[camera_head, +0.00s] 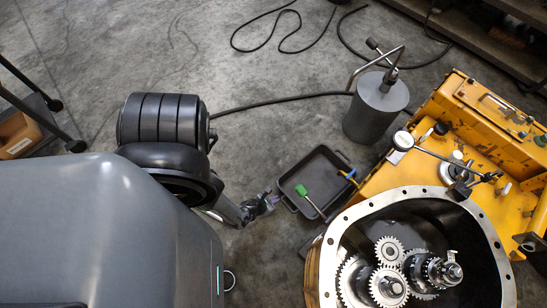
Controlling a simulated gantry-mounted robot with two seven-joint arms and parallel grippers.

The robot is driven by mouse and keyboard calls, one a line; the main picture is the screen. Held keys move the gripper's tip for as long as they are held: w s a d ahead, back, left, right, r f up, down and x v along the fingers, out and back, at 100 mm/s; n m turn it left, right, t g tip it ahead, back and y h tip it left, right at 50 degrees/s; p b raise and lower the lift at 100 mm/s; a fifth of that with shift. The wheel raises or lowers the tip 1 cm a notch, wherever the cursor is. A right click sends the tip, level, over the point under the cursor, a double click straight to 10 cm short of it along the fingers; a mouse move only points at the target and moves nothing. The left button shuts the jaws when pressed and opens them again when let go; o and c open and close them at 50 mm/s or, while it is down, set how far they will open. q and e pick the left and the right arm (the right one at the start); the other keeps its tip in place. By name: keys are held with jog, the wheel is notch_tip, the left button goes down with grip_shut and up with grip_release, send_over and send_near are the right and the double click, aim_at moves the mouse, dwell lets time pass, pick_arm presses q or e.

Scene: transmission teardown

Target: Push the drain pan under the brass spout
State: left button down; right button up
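The drain pan appears to be the dark rectangular tray (318,163) on the concrete floor, left of the open gear housing. A green-handled tool (304,193) and a small yellow and blue item (348,175) lie in it or across its rim. My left gripper (267,201) is low, at or just beside the pan's left edge; I cannot tell if they touch. Its fingers are too small to show open or shut. I cannot make out a brass spout. My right gripper is out of view.
The gear housing (487,222) with several gears stands at the lower right, beside a yellow machine (432,119). A grey canister (372,112) with a bent pipe stands behind the pan. A black hose (280,99) runs over the floor. The floor behind the gripper is bare.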

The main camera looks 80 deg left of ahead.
aim_at(284, 191)
pick_arm(q)
jog(key=w+a, duration=0.3)
jog(key=shift+a, duration=0.1)
jog(key=shift+w+a+f, duration=0.1)
jog(key=shift+w, duration=0.15)
jog(key=shift+d, duration=0.2)
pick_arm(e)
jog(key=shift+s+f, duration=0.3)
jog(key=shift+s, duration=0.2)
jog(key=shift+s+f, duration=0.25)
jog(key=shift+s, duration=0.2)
pick_arm(q)
jog(key=shift+a, duration=0.1)
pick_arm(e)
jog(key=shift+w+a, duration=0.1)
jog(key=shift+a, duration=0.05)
pick_arm(q)
jog(key=shift+s, duration=0.2)
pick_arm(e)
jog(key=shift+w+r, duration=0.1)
